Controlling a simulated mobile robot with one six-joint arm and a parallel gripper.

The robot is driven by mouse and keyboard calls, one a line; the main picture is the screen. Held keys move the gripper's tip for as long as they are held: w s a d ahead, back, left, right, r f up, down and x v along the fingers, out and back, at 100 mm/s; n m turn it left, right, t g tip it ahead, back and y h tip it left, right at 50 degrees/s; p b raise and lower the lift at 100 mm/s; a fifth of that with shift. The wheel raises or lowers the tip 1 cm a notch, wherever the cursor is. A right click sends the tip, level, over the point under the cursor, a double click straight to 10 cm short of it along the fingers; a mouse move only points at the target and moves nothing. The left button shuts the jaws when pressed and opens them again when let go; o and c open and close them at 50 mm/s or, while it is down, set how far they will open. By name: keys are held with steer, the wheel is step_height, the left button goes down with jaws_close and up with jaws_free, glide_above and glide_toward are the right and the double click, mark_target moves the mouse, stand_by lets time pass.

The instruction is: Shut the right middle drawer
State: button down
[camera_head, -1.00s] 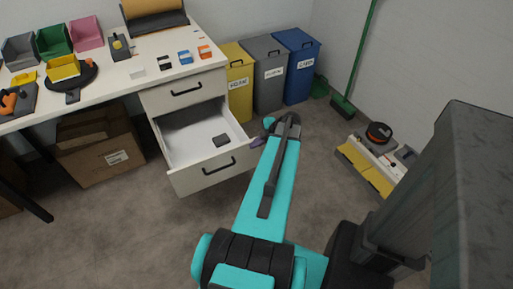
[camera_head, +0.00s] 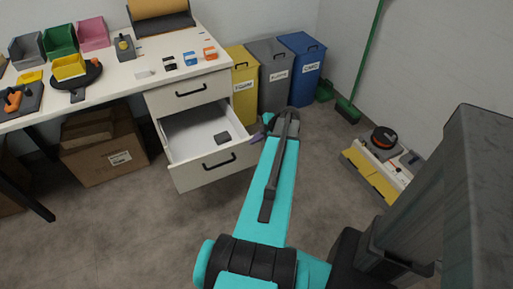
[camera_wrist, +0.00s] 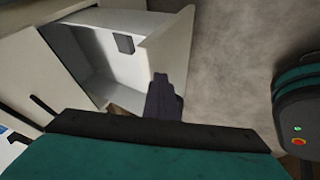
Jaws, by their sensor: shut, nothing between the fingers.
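The right middle drawer stands open below the shut top drawer (camera_head: 190,92). Its white front panel (camera_head: 200,172) has a black handle (camera_head: 219,162). A small dark block (camera_head: 222,138) lies inside, and also shows in the wrist view (camera_wrist: 125,44). My gripper (camera_head: 258,138) is shut and empty at the right end of the drawer front. In the wrist view, the fingers (camera_wrist: 160,84) overlap the lower end of the front panel (camera_wrist: 168,48); I cannot tell for certain whether they touch it. My arm partly hides the floor to the right.
Yellow, grey and blue bins (camera_head: 308,68) stand behind and right of the drawers. A cardboard box (camera_head: 104,160) sits under the desk (camera_head: 135,75). A low yellow-and-white unit (camera_head: 372,172) is at the right. The floor before the drawer is clear.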

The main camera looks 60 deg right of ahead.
steer(key=w+d+b, duration=0.4)
steer(key=w+d, duration=0.4)
steer(key=w, duration=0.3)
steer(key=w+d+b, duration=0.4)
steer(key=w+d, duration=0.5)
steer(key=w, duration=0.3)
steer(key=shift+w+d, duration=0.15)
steer(key=shift+w, duration=0.05)
steer(key=shift+s, duration=0.15)
steer(key=s+a+r, duration=0.2)
steer(key=s+r, duration=0.6)
steer(key=s, duration=0.1)
steer(key=shift+b, duration=0.4)
steer(key=shift+a, duration=0.1)
